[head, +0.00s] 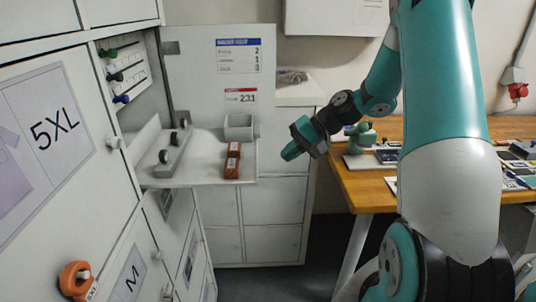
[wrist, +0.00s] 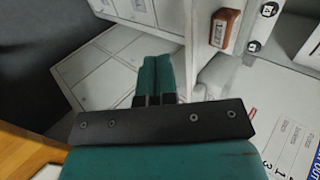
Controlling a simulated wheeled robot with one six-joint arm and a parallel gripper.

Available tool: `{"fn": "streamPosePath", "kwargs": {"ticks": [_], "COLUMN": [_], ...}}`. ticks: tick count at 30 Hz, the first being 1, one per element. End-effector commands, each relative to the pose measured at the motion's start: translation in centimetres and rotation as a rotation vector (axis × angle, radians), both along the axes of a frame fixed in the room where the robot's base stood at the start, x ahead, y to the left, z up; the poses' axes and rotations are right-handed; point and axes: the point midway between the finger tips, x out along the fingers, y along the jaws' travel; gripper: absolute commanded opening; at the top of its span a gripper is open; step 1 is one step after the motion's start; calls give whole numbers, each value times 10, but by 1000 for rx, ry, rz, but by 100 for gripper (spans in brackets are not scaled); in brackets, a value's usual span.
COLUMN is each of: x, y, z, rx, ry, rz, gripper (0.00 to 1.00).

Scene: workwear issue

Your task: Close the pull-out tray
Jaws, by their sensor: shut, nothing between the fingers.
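The pull-out tray (head: 205,180) is a white shelf that sticks out of an open locker on the left in the head view. On it are a reddish-brown block (head: 232,161) with white labels, a small grey bin (head: 238,127) and a grey piece with black knobs (head: 174,150). My gripper (head: 291,152) is shut and empty, to the right of the tray and apart from it. In the wrist view its teal fingers (wrist: 154,76) are together, and the block (wrist: 224,31) shows beyond them to the right, near the tray's edge.
The locker's open door (head: 195,85) with labels stands behind the tray. Locker fronts marked 5XL (head: 50,135) and M are at the left, with an orange tag (head: 76,280) hanging low. A wooden table (head: 370,190) with items stands right; floor between is clear.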

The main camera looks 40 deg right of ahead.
Motion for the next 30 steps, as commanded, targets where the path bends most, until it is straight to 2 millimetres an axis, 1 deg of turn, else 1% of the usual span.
{"fn": "streamPosePath", "kwargs": {"ticks": [1, 3, 4, 7, 12, 23, 30], "x": [4, 9, 13, 21, 29, 31, 33], "y": [8, 17, 21, 33, 44, 46, 43], "z": [-5, -14, -11, -11, -13, -14, -14], "rx": [5, 3, 1, 0, 0, -2, -1], "ry": [3, 4, 1, 0, 1, -1, -2], "rz": [4, 5, 4, 6, 2, 0, -13], "gripper": [0, 0, 0, 0, 0, 0, 0]}}
